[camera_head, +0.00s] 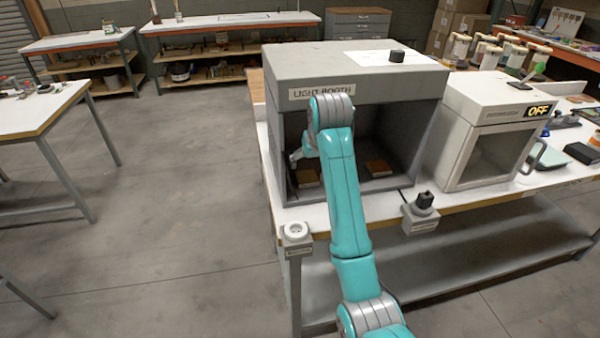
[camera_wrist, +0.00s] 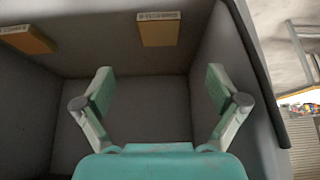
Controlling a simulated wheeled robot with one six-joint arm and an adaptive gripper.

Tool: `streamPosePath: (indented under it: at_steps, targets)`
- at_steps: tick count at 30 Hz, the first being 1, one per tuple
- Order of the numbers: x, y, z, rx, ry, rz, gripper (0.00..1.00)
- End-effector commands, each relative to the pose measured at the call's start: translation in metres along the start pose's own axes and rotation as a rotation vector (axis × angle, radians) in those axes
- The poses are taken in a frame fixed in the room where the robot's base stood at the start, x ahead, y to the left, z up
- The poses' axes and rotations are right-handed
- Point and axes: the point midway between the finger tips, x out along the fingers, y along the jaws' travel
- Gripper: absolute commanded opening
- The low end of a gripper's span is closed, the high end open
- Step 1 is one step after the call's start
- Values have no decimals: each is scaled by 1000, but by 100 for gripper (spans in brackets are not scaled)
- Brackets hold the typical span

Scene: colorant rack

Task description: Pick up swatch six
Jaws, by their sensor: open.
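Two flat brown swatches lie on the floor of the grey light booth (camera_head: 287,68): a left one (camera_head: 306,177) and a right one (camera_head: 378,168). The wrist view shows two tan swatches with white label strips, one at top centre (camera_wrist: 158,31) and one at top left (camera_wrist: 28,40). The label print is too small to read, so I cannot tell which is swatch six. My gripper (camera_wrist: 160,82) is open and empty, with the top-centre swatch beyond its fingertips and apart from them. In the head view my arm partly hides the gripper inside the booth's left side.
The booth's side walls and roof close in around my gripper. A white oven-like box (camera_head: 495,130) marked OFF stands to the right. A black knob on a grey box (camera_head: 422,212) sits at the table's front edge.

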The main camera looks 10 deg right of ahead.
Motion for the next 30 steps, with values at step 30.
streamPosePath:
  at_steps: [30]
  targets:
    - [105, 2, 3, 0, -2, 0, 96]
